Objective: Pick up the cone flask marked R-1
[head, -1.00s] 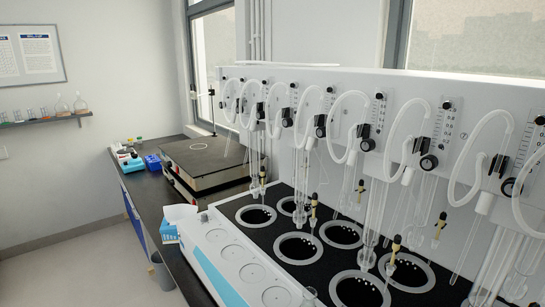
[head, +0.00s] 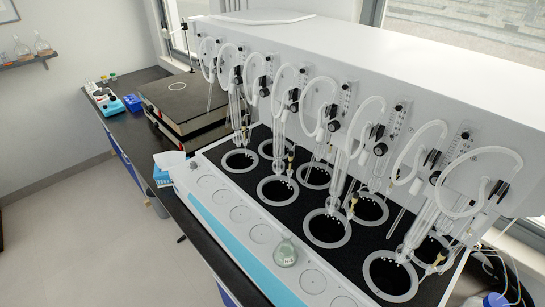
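One small clear cone flask (head: 286,252) stands in the head view on the white front ledge of the distiller (head: 255,234), on or over one of the round marked spots. It has a small dark mark low on its side, too small to read for sure. Other flasks (head: 42,46) with orange-tinted contents stand on the wall shelf at the upper left; no marks can be read on them. Neither of my grippers is in view.
The distiller has several round black wells, with glass tubes and white hoses hanging above them. A tissue box (head: 170,168), a hot plate (head: 182,105) and a blue rack (head: 132,103) are on the dark bench (head: 135,130). Open floor (head: 75,240) lies at the left.

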